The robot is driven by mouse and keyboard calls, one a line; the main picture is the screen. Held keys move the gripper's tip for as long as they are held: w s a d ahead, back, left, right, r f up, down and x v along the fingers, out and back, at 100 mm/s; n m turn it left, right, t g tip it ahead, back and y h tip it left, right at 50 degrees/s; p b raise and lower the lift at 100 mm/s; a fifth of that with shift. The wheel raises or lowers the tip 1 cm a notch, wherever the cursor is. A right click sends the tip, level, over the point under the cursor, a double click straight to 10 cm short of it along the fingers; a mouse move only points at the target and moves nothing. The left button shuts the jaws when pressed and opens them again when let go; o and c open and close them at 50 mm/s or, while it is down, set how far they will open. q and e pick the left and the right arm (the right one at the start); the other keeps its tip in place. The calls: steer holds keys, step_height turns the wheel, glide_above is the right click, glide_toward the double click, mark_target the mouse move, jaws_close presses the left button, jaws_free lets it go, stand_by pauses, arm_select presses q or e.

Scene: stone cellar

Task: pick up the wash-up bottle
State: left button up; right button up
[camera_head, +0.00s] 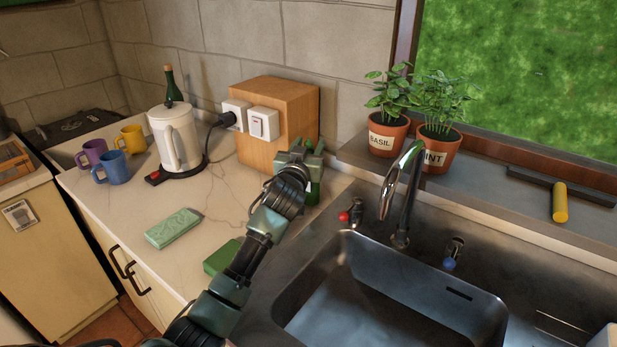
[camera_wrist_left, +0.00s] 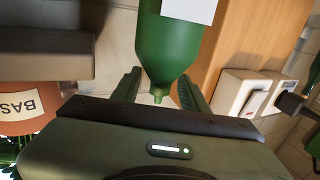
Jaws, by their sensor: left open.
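The wash-up bottle (camera_wrist_left: 168,48) is green with a white label and a narrow tip. In the left wrist view it lies between the two fingers, with its tip pointing toward my palm. In the head view only a green part of it (camera_head: 313,190) shows, mostly hidden behind my left gripper (camera_head: 299,152), beside the wooden box. My left gripper (camera_wrist_left: 158,92) is open, one finger on each side of the bottle's top end. Whether a finger touches it I cannot tell. My right gripper is not in view.
The wooden box (camera_head: 288,105) with sockets stands close by the left gripper. Basil (camera_head: 388,136) and mint (camera_head: 437,150) pots stand on the sill. The tap (camera_head: 400,190) and sink (camera_head: 480,300) are to the right. A kettle (camera_head: 174,140), mugs and a green block (camera_head: 173,228) are left.

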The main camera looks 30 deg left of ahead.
arm_select(q)
steer(key=shift+x, duration=1.5)
steer(key=shift+f, duration=0.15)
steer(key=shift+s, duration=0.1)
jaws_close()
